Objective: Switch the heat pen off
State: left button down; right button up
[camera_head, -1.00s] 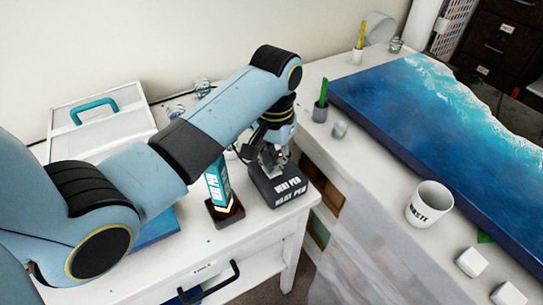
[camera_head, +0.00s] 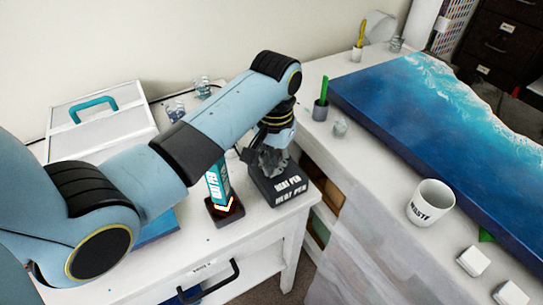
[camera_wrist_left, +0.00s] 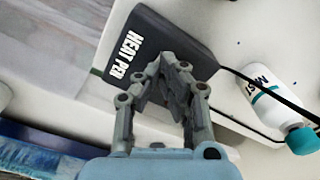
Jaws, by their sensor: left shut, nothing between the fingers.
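The heat pen's black base (camera_head: 288,187), lettered HEAT PEN, stands at the right end of the small white table. It also shows in the left wrist view (camera_wrist_left: 188,42). My left gripper (camera_head: 264,165) is at the back part of the base. In the left wrist view my left gripper (camera_wrist_left: 164,75) has its fingers together and empty, over the edge of the base beside the lettering. I cannot tell whether the fingertips touch it. The pen and any switch are not clearly visible. My right gripper is not in view.

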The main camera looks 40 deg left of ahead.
pick_arm(q)
jog(key=shift+s, duration=0.1)
notch_tip(320, 180, up, 3)
jog(key=shift+f+p, duration=0.15)
jog(key=shift+p, duration=0.95)
jog(key=shift+r, duration=2.05)
